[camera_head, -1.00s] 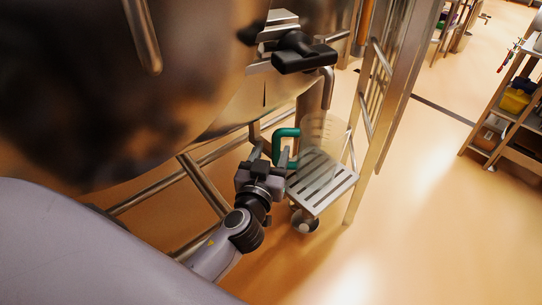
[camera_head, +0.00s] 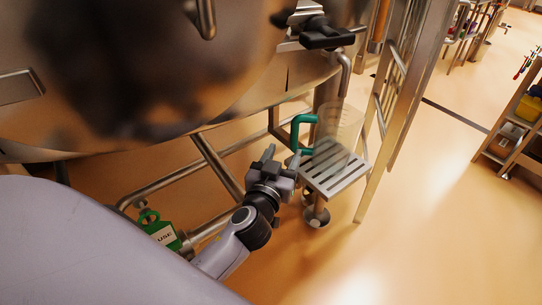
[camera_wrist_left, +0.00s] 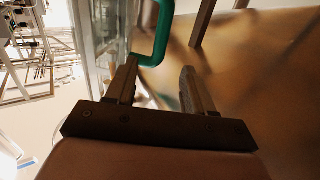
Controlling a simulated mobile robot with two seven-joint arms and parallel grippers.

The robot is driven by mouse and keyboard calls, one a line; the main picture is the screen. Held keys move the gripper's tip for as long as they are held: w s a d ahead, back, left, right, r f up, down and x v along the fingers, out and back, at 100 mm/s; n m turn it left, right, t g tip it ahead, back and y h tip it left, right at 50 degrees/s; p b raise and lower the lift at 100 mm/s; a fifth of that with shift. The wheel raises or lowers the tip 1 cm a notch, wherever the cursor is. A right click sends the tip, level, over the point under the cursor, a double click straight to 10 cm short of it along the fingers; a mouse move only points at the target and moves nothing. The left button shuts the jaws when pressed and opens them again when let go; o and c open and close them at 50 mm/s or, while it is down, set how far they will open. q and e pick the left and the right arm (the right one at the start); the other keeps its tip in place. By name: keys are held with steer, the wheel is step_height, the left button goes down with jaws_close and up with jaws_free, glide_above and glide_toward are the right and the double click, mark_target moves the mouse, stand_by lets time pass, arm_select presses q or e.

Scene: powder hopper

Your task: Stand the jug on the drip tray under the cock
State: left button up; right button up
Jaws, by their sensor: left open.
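The jug (camera_head: 340,125) is clear, with a green handle (camera_head: 299,132) facing my left gripper. It stands upright on the slatted metal drip tray (camera_head: 347,180), below the cock (camera_head: 326,38) with its black lever and bent spout (camera_head: 345,63). My left gripper (camera_head: 281,158) is open and empty, just short of the handle in the head view. In the left wrist view, the green handle (camera_wrist_left: 160,35) lies beyond the fingertips (camera_wrist_left: 160,68), with the clear jug wall (camera_wrist_left: 108,40) to its left. My right gripper is not in view.
The large steel hopper (camera_head: 190,90) hangs over the upper left. A ladder-like frame (camera_head: 400,100) stands right of the tray. Floor at the right is open before a shelf (camera_head: 515,130).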

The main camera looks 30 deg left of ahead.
arm_select(q)
steer(key=s+d+f+m+g+h, duration=0.1)
steer(key=s+f+m+g+h, duration=0.1)
steer(key=s+f, duration=0.7)
steer(key=s+d+f+m+g+h, duration=0.2)
steer(key=s+f+g+h, duration=0.2)
steer(key=s+f, duration=0.6)
steer(key=shift+s+d+f+m+g, duration=0.15)
steer(key=shift+s+d+m+g, duration=0.15)
steer(key=shift+s+g, duration=0.35)
step_height(320, 180, up, 5)
steer(key=p, duration=0.5)
steer(key=shift+s+a, duration=0.15)
steer(key=shift+p, duration=0.35)
